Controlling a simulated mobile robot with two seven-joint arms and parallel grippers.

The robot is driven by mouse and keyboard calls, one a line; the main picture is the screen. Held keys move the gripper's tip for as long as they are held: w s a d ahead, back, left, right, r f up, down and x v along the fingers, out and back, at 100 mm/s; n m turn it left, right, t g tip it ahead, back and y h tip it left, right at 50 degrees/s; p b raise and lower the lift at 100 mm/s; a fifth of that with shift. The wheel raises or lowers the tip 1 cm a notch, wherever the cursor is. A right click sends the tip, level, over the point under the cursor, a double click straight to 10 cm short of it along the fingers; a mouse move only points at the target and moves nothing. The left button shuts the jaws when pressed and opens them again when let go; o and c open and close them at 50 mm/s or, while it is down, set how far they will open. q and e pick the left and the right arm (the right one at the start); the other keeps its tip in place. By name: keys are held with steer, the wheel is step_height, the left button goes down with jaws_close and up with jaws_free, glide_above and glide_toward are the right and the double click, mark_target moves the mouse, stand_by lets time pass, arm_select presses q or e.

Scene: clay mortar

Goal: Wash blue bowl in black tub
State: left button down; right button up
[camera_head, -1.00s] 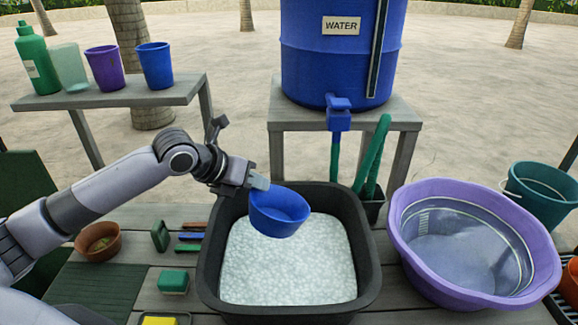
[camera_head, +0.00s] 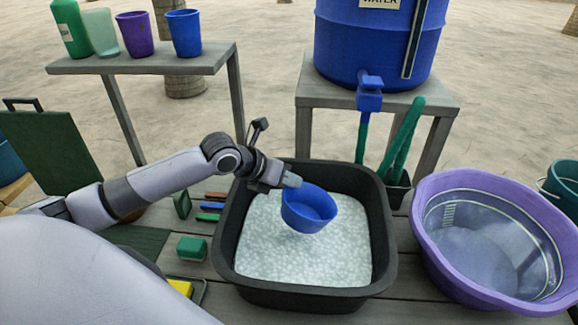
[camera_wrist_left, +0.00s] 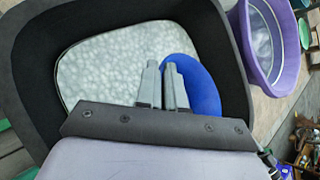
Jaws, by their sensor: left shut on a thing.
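The blue bowl (camera_head: 309,208) is tilted over the foamy water in the black tub (camera_head: 384,268). My left gripper (camera_head: 292,181) is shut on the bowl's left rim and holds it over the tub. In the left wrist view, the fingers (camera_wrist_left: 163,88) close beside the blue bowl (camera_wrist_left: 201,88), with white suds (camera_wrist_left: 105,70) behind. I cannot tell whether the bowl's underside touches the suds. My right gripper is not in view.
A purple basin (camera_head: 440,262) stands right of the tub. Brushes (camera_head: 210,206) and a green sponge (camera_head: 192,247) lie to its left. A blue water barrel (camera_head: 370,45) with a tap stands behind. Cups (camera_head: 184,34) stand on a shelf at the back left.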

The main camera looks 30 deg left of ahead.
arm_select(q)
step_height(320, 180, down, 11)
steer(key=b, duration=0.5)
steer(key=shift+f, duration=0.1)
steer(key=shift+f, duration=0.2)
steer(key=shift+f+b, duration=0.4)
steer(key=shift+b, duration=0.2)
steer(key=shift+r, duration=0.15)
stand_by(0.4)
steer(key=shift+s+a, duration=0.1)
